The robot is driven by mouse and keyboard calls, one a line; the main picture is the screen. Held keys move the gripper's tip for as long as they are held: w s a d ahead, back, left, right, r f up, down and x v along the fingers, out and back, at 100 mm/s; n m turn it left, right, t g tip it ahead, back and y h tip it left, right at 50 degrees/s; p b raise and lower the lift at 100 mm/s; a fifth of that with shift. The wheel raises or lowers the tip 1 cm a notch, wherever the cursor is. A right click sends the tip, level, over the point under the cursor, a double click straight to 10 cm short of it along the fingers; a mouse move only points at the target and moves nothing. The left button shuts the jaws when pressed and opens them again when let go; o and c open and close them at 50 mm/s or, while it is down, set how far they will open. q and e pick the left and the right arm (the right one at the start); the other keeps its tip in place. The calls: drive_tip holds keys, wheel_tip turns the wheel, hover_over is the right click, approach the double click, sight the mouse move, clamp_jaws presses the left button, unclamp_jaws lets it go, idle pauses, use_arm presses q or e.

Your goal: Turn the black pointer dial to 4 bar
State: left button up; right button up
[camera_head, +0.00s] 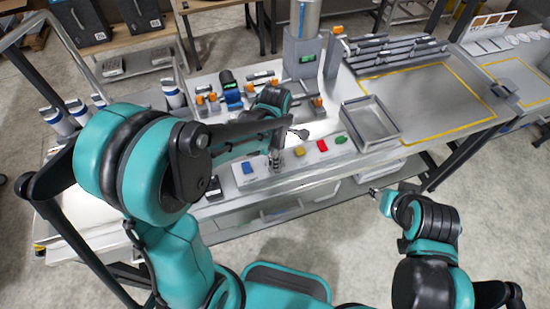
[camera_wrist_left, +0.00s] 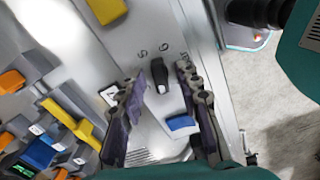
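The black pointer dial (camera_wrist_left: 159,74) sits on a light grey panel in the left wrist view. A pale mark shows on its end nearer the blue button (camera_wrist_left: 180,123). Dark printed characters stand around it, too small to read surely. My left gripper (camera_wrist_left: 162,80) is open, with one finger on each side of the dial; small gaps show, and I cannot tell any contact. In the head view my left gripper (camera_head: 275,160) points down at the panel and hides the dial. My right gripper (camera_head: 374,191) is low at the right, away from the panel, its fingers too small to judge.
The panel also carries yellow (camera_head: 299,151), red (camera_head: 322,145) and green (camera_head: 341,139) buttons. A grey tray (camera_head: 372,122) stands to their right. Orange-capped fittings (camera_head: 212,97) lie behind. A yellow-outlined worktop area (camera_head: 432,97) at the right is mostly clear.

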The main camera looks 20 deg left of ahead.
use_arm(q)
drive_tip(key=shift+c, duration=0.3)
clamp_jaws()
drive_tip(key=shift+m, duration=0.3)
drive_tip(key=m, duration=0.7)
drive_tip(key=shift+b, duration=0.3)
drive_tip(key=m, duration=1.2)
